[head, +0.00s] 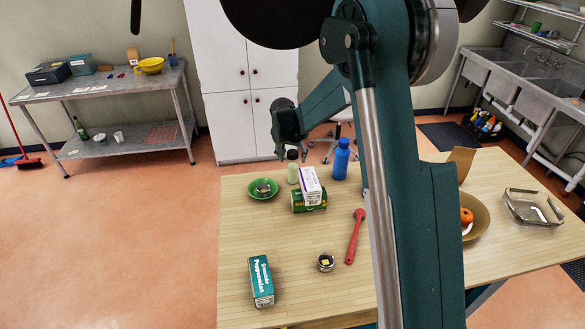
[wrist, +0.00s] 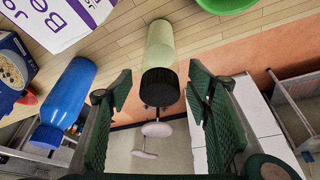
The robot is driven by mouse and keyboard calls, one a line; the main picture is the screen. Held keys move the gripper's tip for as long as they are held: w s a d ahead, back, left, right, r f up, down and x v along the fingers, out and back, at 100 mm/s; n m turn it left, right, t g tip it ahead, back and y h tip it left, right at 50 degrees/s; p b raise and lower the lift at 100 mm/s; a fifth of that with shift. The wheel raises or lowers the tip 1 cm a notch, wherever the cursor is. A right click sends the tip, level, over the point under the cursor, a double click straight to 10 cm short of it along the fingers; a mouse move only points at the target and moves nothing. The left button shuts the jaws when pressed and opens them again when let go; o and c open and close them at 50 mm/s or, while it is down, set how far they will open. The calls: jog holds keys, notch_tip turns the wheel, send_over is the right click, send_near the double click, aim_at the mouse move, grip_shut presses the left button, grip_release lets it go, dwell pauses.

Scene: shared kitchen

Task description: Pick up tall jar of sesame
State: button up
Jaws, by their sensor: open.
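The tall jar of sesame (head: 293,174) looks to be the pale, slim jar with a dark lid near the far edge of the wooden table. It stands upright between the green bowl and the blue bottle. In the wrist view the jar (wrist: 162,42) has its dark lid towards me, in line with the gap between my fingers. My gripper (head: 289,143) is above the jar in the head view. Its two green fingers are spread apart in the wrist view (wrist: 159,92), with nothing held. I cannot tell the exact distance from the fingertips to the lid.
A blue bottle (head: 341,158) stands right of the jar, and a green bowl (head: 256,194) lies left. A teal box (head: 261,281), small tin (head: 326,263) and red utensil (head: 355,237) lie nearer.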

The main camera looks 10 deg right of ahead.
jog(key=shift+x, duration=2.5)
jog(key=shift+c, duration=0.3)
jog(key=c, duration=1.2)
